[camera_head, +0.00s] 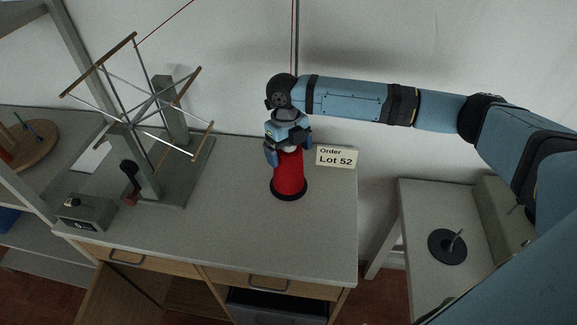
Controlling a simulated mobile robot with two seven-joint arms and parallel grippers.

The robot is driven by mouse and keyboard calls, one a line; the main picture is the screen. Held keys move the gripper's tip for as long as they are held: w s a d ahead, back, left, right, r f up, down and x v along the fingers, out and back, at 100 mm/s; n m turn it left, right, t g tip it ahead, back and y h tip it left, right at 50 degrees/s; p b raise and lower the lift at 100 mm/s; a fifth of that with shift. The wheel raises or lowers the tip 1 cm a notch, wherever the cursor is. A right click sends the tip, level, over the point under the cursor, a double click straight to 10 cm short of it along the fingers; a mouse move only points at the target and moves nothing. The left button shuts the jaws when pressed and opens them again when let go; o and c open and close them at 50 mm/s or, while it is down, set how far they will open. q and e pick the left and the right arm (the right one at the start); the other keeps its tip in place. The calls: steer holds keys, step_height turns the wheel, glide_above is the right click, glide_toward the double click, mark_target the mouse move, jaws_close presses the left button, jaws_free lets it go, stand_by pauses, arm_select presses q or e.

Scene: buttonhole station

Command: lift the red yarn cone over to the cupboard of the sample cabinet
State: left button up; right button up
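The red yarn cone (290,176) stands upright on its black base on the grey top of the cabinet. My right gripper (288,150) points down over it from above. Its blue fingers are on either side of the cone's pale tip, and whether they press on it cannot be told. Below the top, the sample cabinet has wooden drawers (262,281) with handles. An open cupboard space (180,293) shows under the left drawer, mostly cut off by the frame. My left gripper is not in view.
A yarn winder (150,110) with spokes stands left of the cone, with a control box (85,212) in front. An "Order Lot 52" card (336,157) is right behind the cone. A lower table (418,215) with a dark spindle disc (447,246) is at right.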

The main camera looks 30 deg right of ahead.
steer(key=c, duration=1.1)
steer(key=shift+c, duration=0.4)
steer(key=shift+r, duration=0.15)
